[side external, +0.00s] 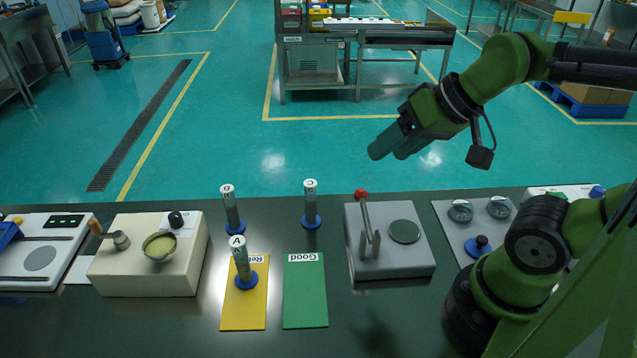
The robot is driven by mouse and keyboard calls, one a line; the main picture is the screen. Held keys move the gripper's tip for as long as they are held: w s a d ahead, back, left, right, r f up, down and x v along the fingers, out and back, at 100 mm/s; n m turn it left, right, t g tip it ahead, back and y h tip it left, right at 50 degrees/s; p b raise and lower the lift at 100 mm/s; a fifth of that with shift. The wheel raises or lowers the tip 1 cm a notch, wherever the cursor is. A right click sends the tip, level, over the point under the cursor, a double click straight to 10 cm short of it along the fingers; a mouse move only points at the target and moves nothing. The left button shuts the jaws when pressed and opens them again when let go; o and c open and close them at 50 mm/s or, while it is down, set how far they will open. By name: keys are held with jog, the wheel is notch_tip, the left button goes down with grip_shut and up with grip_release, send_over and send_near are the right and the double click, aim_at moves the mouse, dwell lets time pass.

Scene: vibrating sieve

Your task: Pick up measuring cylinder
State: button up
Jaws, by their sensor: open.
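Three measuring cylinders with blue bases and grey bodies stand upright on the dark table. Cylinder A (241,264) stands on a yellow mat (244,315), whose label it partly hides. Cylinder B (231,212) stands behind it, a little to the left. Cylinder C (311,208) stands to the right of B, behind a green mat (305,298) labelled "Good". The green mat is bare. My gripper (390,152) is open and empty, raised above the back of the table to the right of cylinder C and apart from all three cylinders.
A grey device (420,267) with a red-knobbed lever (361,196) stands right of the green mat. A cream block (145,283) with a bowl (159,246) stands left of the yellow mat. Bare tabletop (270,224) lies between B and C.

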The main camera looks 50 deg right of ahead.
jog(key=shift+o, duration=0.3)
dwell(0.4)
jog(key=n+g+h, duration=0.1)
jog(key=n+h, duration=0.1)
jog(key=n, duration=0.2)
send_near(231, 194)
jog(key=x, duration=1.2)
jog(key=shift+w+f, duration=0.2)
jog(key=shift+f, duration=0.1)
grip_shut()
